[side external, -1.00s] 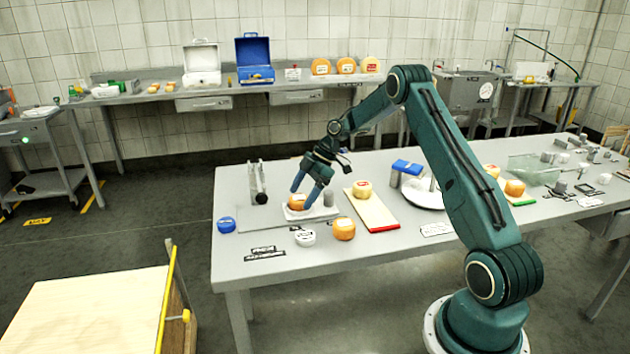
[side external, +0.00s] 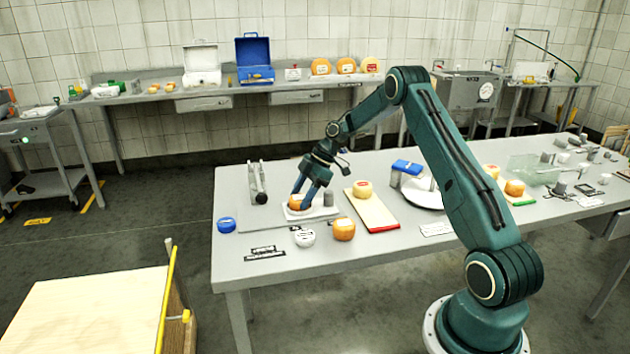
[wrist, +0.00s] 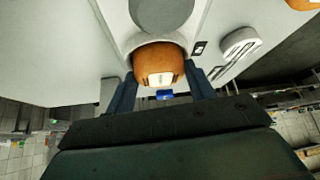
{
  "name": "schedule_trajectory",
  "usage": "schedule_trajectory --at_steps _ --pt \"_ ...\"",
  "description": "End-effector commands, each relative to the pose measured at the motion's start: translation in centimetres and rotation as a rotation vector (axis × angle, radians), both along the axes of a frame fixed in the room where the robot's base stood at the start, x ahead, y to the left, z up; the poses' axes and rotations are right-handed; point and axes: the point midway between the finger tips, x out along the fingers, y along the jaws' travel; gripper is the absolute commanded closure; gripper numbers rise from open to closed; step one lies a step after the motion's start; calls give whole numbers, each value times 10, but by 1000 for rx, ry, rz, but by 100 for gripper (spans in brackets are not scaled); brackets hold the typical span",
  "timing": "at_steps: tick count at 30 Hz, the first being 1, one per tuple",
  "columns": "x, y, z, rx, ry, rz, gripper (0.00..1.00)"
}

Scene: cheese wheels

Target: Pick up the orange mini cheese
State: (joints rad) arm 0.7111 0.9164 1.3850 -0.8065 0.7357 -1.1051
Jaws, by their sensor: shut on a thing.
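The orange mini cheese (side external: 295,202) sits on a small white dish (side external: 291,214) on the grey table. My gripper (side external: 300,202) is down at the cheese, with its blue fingers shut on it from both sides. In the wrist view the orange cheese (wrist: 158,62) with a pale label is between the two fingers (wrist: 160,85). I cannot tell whether it has lifted off the dish. Part of the cheese is hidden behind a finger in the side view.
A second orange cheese (side external: 344,229) and a white round tub (side external: 304,238) stand in front. A blue lid (side external: 226,225) lies left. A pale cheese (side external: 362,188) sits on a red-edged board (side external: 379,216) to the right. A grey cylinder (side external: 328,198) stands close beside the dish.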

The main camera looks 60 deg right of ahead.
Motion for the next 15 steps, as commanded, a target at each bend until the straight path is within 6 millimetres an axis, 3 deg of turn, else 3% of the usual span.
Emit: schedule_trajectory --at_steps 8,15 --pt "0 0 5 0 -2 0 71" --pt "0 0 29 -2 -3 0 71"
